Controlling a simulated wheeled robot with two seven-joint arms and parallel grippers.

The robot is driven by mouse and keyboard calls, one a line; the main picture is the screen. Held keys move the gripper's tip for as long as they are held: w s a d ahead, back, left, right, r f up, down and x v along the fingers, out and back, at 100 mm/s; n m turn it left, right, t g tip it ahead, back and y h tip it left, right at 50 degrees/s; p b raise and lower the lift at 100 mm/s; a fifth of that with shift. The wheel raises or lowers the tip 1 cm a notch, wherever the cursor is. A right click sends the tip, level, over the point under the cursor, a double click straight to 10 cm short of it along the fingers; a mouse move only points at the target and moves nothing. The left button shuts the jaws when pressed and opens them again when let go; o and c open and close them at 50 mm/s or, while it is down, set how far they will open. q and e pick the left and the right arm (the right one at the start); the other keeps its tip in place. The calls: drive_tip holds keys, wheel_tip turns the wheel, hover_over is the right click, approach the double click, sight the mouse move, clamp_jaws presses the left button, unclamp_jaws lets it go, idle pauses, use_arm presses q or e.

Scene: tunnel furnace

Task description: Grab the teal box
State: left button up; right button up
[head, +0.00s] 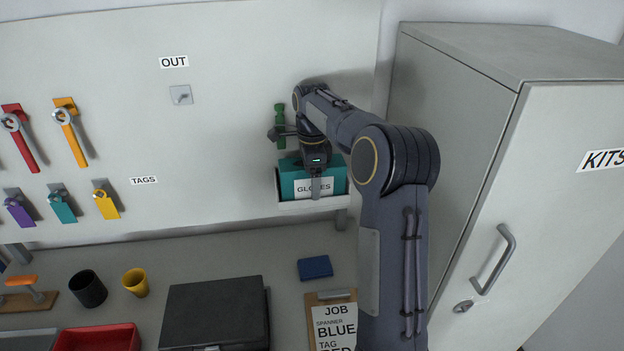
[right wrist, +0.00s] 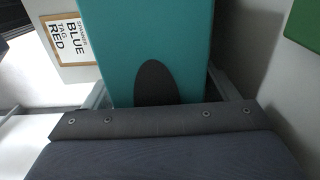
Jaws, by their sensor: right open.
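The teal box (head: 290,182) sits in a white wall shelf (head: 300,204), behind a label that reads GLOVES. My right gripper (head: 316,188) is over the box, and my wrist hides part of it. In the right wrist view the teal box (right wrist: 150,40) fills the middle, with a dark oval on its face. My left gripper is not in view.
A green thing (head: 280,115) is on the wall just above the shelf. A tall grey cabinet (head: 470,150) stands close on the right. Below are a blue block (head: 315,267), a job clipboard (head: 335,325) and a black case (head: 215,312) on the bench.

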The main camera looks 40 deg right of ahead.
drive_tip(key=c, duration=1.1)
drive_tip(key=shift+o, duration=0.2)
